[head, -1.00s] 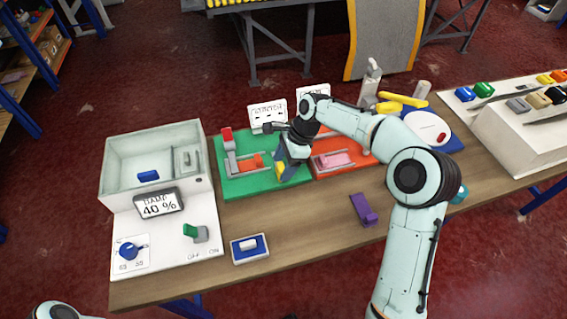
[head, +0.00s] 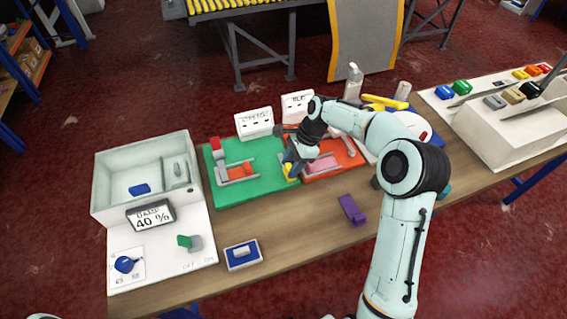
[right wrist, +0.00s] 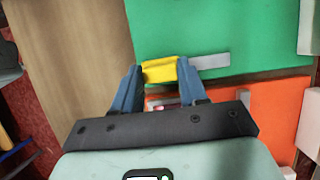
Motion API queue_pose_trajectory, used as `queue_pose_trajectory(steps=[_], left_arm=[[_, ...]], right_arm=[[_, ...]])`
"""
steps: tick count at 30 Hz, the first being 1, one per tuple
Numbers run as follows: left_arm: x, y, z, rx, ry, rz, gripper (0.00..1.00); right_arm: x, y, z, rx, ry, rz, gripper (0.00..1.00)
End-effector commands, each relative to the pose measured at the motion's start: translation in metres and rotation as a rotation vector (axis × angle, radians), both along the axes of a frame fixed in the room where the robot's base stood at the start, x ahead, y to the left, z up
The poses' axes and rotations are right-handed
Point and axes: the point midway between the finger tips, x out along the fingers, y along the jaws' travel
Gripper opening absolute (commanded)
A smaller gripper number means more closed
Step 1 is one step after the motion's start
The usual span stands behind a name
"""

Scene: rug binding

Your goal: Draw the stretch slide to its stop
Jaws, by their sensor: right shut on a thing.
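The stretch slide has a yellow grip block (head: 291,171) at the front right corner of the green board (head: 235,190). In the right wrist view the yellow block (right wrist: 160,71) sits between the blue fingertips, with a grey bar (right wrist: 211,62) running from it over the green board (right wrist: 240,25). My right gripper (head: 292,165) is shut on the yellow block. The fingers partly hide it in the head view. An orange piece (head: 237,171) in a grey frame lies on the green board.
The orange board (head: 350,160) with a pink piece (head: 322,163) lies close on the right. Two white signs (head: 254,123) stand behind. A purple piece (head: 351,210) and a blue-and-white switch (head: 242,254) are in front. The bare wooden table (head: 300,230) lies between them.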

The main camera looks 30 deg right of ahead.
Motion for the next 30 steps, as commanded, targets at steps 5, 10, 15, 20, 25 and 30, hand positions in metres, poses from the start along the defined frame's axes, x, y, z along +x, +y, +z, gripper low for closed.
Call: queue_pose_trajectory(steps=[5, 10, 15, 20, 25, 30], left_arm=[[-0.001, 0.000, -0.001, 0.000, 0.001, 0.001, 0.00], [-0.001, 0.000, -0.001, 0.000, 0.001, 0.001, 0.00], [-0.001, 0.000, -0.001, 0.000, 0.001, 0.001, 0.00], [0.000, 0.000, 0.000, 0.000, 0.000, 0.000, 0.00], [0.003, 0.000, 0.005, 0.000, -0.003, 0.000, 0.00], [0.008, 0.000, 0.013, 0.000, -0.009, 0.001, 0.00]], right_arm=[[0.000, -0.005, 0.000, -0.012, -0.004, -0.005, 0.00], [0.000, -0.005, 0.000, -0.011, -0.003, -0.005, 0.68], [0.000, -0.003, 0.000, -0.009, -0.003, -0.003, 0.68], [0.000, -0.006, 0.008, -0.009, -0.005, -0.004, 0.68], [-0.002, -0.017, 0.036, -0.011, -0.007, -0.006, 0.68], [-0.005, -0.032, 0.074, -0.011, -0.008, -0.006, 0.68]])
